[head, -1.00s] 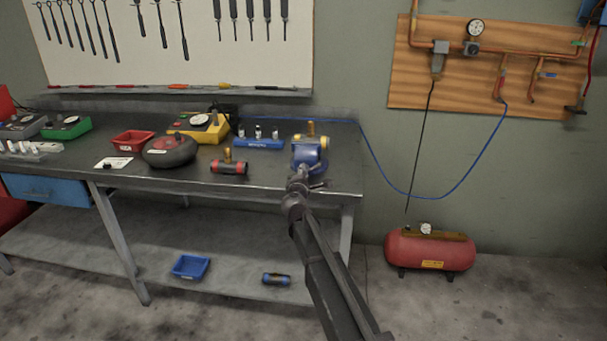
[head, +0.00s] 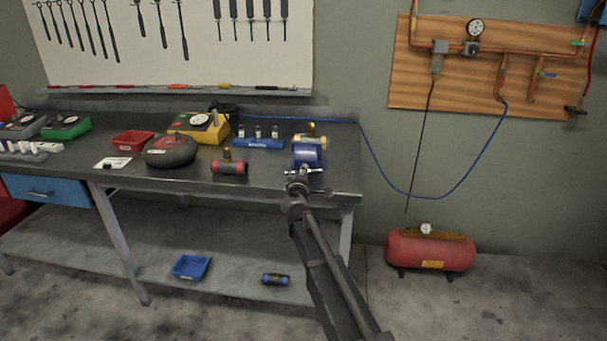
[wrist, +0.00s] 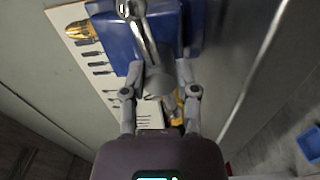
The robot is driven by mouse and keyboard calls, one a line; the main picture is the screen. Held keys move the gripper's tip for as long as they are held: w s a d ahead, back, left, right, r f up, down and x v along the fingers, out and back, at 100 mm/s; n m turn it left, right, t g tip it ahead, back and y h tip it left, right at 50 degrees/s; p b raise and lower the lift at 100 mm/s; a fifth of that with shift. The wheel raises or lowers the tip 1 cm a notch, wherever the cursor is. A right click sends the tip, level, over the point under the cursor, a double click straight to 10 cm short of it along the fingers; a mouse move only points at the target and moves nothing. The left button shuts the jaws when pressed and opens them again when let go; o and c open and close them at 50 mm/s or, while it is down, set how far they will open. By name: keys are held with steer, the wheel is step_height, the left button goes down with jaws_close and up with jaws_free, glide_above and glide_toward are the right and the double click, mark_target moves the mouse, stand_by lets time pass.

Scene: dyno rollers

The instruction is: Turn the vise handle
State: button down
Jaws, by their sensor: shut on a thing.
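The blue vise (head: 307,155) stands at the right front corner of the workbench. Its blue body also fills the top of the wrist view (wrist: 112,42). My gripper (head: 297,187) is at the front of the vise. In the wrist view, my gripper's two fingers (wrist: 158,78) are shut on the metal vise handle (wrist: 143,35), one on each side. The handle's rounded end points to the top of that view. In the head view the handle (head: 316,170) lies nearly level across the vise front. My gripper partly hides the handle's middle.
A yellow and brass fitting (head: 312,140) sits at the top of the vise. A red-ended cylinder (head: 230,167) and a blue rack (head: 259,143) stand to the left on the workbench (head: 258,180). A red compressor (head: 431,251) is on the floor at right.

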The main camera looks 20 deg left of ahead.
steer(key=shift+c, duration=1.9)
jaws_free()
steer(key=shift+w, duration=0.1)
steer(key=shift+s, duration=0.2)
steer(key=v, duration=1.1)
steer(key=shift+s, duration=0.35)
